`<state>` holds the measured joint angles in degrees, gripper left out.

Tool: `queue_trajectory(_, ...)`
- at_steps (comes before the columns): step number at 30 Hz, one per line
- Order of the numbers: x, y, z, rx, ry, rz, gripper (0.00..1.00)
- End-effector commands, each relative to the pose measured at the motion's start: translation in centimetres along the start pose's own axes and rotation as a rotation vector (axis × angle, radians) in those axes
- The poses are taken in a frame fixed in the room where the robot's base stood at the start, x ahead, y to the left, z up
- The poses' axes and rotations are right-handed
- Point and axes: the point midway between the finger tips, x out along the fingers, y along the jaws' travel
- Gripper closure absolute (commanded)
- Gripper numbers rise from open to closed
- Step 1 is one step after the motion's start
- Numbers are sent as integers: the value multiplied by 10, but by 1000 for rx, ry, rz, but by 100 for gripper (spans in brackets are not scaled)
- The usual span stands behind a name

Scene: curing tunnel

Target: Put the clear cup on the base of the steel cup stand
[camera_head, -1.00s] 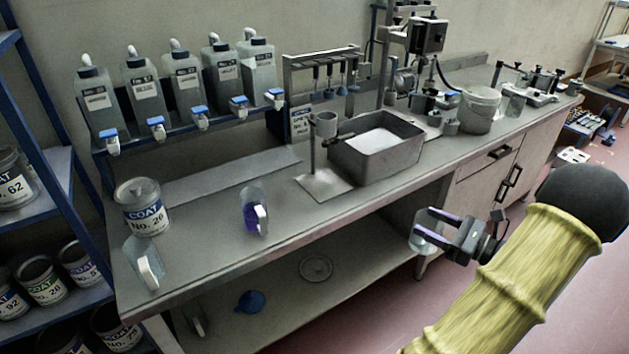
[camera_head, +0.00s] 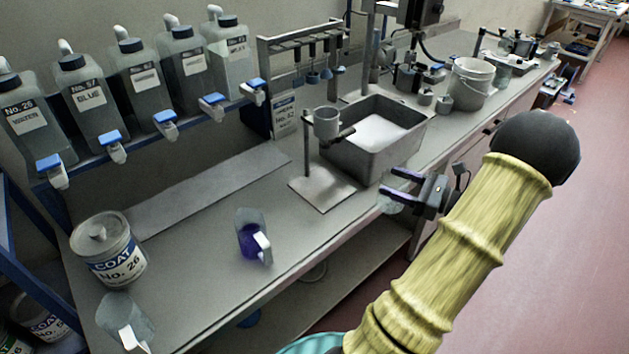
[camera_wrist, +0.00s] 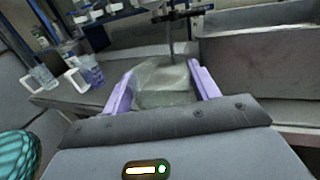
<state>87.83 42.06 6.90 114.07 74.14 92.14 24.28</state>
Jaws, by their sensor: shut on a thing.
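My gripper (camera_head: 388,182) is shut on the clear cup (camera_wrist: 163,85), which sits between the two purple fingers in the wrist view. In the head view the clear cup (camera_head: 390,204) shows faintly below the fingers, by the bench's front edge. The steel cup stand (camera_head: 322,192) is on the bench, to the left of my gripper. It has a flat square base, an upright rod and a grey cup held near the top. The base looks bare in the head view. In the wrist view the rod (camera_wrist: 169,38) rises behind the held cup, which partly covers the stand's foot.
A grey basin (camera_head: 345,160) stands right behind the stand. A jug with purple liquid (camera_head: 252,240), an empty clear jug (camera_head: 125,318) and a COAT No. 26 can (camera_head: 108,250) are on the bench's left. Bottles with blue-capped taps (camera_head: 165,122) line the back.

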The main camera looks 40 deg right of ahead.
Motion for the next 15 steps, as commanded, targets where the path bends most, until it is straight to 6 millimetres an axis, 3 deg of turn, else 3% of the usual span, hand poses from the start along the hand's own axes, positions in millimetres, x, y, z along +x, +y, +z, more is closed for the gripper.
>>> queue_trajectory(15,5,0,0,0,0,1,62)
